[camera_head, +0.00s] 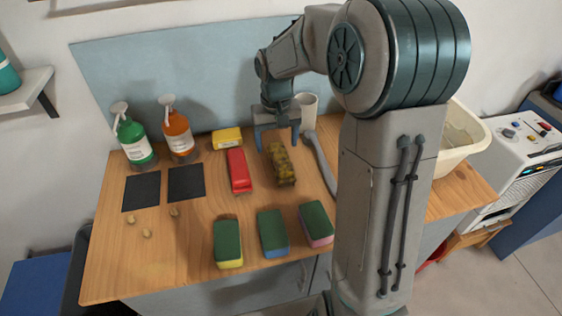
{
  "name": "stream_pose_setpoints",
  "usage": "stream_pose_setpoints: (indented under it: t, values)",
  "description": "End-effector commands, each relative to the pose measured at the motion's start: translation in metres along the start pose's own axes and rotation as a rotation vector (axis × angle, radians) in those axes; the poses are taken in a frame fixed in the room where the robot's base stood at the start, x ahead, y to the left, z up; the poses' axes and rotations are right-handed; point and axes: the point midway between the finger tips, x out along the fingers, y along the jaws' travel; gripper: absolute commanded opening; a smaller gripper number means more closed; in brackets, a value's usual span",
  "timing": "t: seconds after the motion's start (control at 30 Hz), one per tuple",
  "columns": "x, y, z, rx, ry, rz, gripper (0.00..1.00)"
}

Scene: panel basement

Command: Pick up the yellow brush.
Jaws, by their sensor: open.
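A long yellow object with dark mottling (281,167), which looks like the yellow brush, lies on the wooden table, its length running away from me. My gripper (277,145) is open and points down at its far end, with one finger to each side in the picture. The gap in height between fingers and brush cannot be judged from this view. A smaller yellow block with a pale label (227,138) lies farther back to the left.
A red long object (238,170) lies left of the brush, and a grey handled tool (322,163) lies right. A white cup (306,110) stands behind. Three green-topped sponges (272,233) line the front.

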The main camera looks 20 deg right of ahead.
Motion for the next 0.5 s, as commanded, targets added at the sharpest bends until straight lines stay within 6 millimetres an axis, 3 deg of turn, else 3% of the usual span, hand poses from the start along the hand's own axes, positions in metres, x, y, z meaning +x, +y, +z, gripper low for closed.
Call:
stream_pose_setpoints:
  t: [0.17,0.5]
  values:
    - [0.011,0.002,0.001,0.002,-0.001,0.0,0.73]
    - [0.056,0.01,0.006,0.003,-0.003,0.0,0.73]
